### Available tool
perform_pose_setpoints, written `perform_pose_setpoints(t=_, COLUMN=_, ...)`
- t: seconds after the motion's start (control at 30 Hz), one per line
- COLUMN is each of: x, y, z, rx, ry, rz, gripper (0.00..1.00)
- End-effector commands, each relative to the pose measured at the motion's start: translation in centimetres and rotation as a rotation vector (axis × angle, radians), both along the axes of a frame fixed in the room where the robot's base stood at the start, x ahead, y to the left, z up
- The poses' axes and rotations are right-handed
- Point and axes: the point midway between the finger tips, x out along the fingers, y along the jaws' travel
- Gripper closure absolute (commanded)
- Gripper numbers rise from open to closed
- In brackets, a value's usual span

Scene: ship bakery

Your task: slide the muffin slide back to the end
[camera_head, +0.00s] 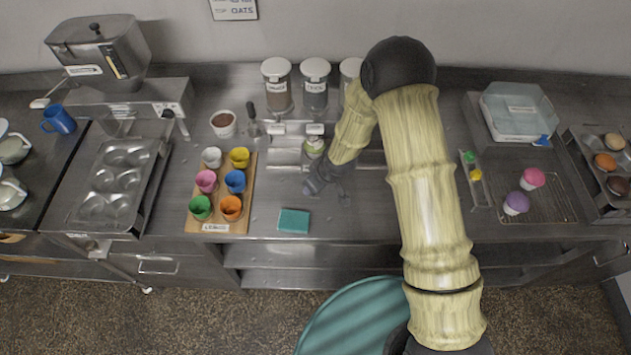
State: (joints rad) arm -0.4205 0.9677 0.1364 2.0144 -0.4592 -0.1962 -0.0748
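A pale metal fixture with a rail (287,152) sits at the middle of the steel counter; I take it to be the muffin slide, but its parts are small and partly behind my arm. My gripper (326,190) is low over the counter, just in front of the fixture and the cup. Its fingers are small and dark, and I cannot tell whether they are open, or whether they touch anything. My forearm hides the fixture's right side.
A wooden board (219,219) with several coloured cups lies left of my gripper, and a teal sponge (294,221) lies in front. Jars (277,88) stand behind. A muffin tin (115,182) is at left; a wire rack (548,203) with two cupcakes is at right.

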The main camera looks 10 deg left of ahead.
Motion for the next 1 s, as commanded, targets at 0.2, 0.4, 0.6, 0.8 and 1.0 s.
perform_pose_setpoints(t=0.2, x=0.12, y=0.09, z=-0.53, rx=-0.001, ry=0.0, rz=-0.001, gripper=0.5)
perform_pose_setpoints(t=0.4, x=0.07, y=0.14, z=-0.51, rx=-0.001, ry=0.001, rz=0.0, gripper=0.6)
perform_pose_setpoints(t=0.6, x=0.04, y=0.22, z=-0.5, rx=0.0, ry=0.0, rz=0.001, gripper=0.99)
perform_pose_setpoints(t=0.8, x=0.03, y=0.21, z=-0.49, rx=0.0, ry=0.0, rz=0.002, gripper=1.0)
perform_pose_setpoints(t=1.0, x=-0.02, y=-0.07, z=-0.53, rx=0.0, ry=0.0, rz=0.011, gripper=1.0)
